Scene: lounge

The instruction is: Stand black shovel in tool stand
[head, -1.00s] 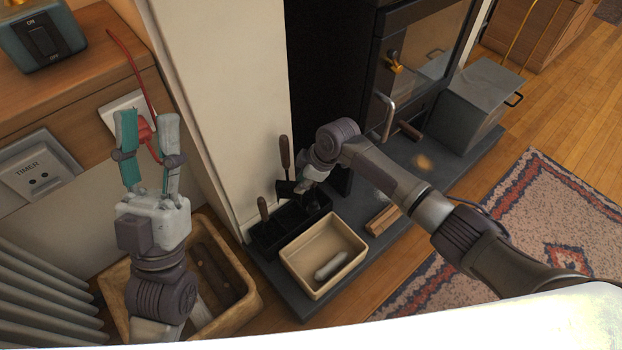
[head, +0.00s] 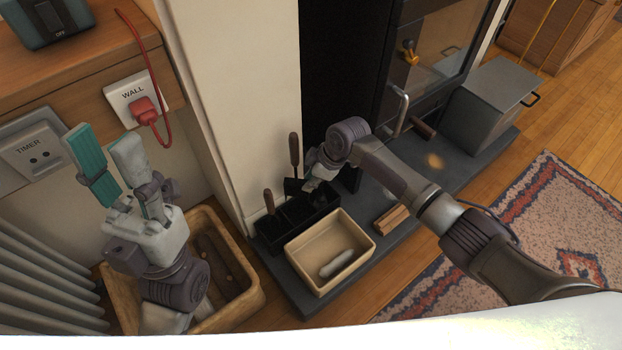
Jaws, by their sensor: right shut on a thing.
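The black tool stand (head: 312,224) is a low dark box at the foot of the white wall, on the dark hearth slab. A tool with a brown handle (head: 293,149) and black lower part, which looks like the black shovel, is upright at the stand's back. My right gripper (head: 308,184) is shut on its dark part, just above the stand; the arm and shadow hide the exact contact and whether its lower end is inside. Another brown handle (head: 269,201) rises from the stand's left end.
A cream tray (head: 300,262) with a pale object stands in front of the stand. Wood sticks (head: 392,219) lie to its right. A wooden crate (head: 255,300) is at lower left. A red plug (head: 147,111) sits in the wall socket. The stove (head: 395,110) stands behind.

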